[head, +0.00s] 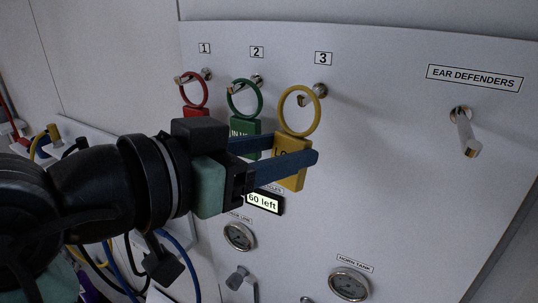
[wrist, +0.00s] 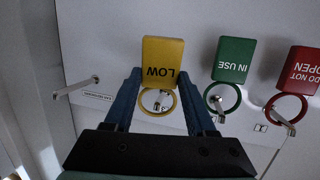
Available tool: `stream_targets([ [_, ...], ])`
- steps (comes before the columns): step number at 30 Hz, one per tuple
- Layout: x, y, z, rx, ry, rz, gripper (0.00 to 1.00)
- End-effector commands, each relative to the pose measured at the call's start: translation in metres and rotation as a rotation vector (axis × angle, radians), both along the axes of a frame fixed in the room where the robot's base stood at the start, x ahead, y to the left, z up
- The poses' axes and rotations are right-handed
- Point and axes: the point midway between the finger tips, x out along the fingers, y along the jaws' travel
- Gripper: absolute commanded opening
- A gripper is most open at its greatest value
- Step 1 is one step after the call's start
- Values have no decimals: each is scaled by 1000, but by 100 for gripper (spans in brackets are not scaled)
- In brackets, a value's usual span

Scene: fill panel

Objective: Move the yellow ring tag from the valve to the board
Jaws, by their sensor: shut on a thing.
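The yellow ring tag (head: 290,178), marked LOW, is held upright with its ring on top, in front of peg 3 (head: 319,90) of the white board (head: 400,150). My gripper (head: 294,150) has its blue fingers shut on the tag's plate. In the wrist view the yellow plate (wrist: 162,52) sits between the fingertips (wrist: 158,76), and a peg shows through its ring. The ring overlaps peg 3's tip in the head view; I cannot tell whether it hangs on the peg or is held clear. I cannot make out the valve.
A red tag (head: 194,92) is at peg 1 and a green IN USE tag (head: 245,98) at peg 2, close beside my fingers. An empty peg (head: 465,130) stands under EAR DEFENDERS. Gauges (head: 349,284) and a "60 left" display (head: 263,202) are below.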

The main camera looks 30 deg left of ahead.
Motion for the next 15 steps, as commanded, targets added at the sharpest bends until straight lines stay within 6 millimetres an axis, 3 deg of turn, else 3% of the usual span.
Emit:
stream_targets([
  [15,25,-1,-6,-1,1,-1,4],
])
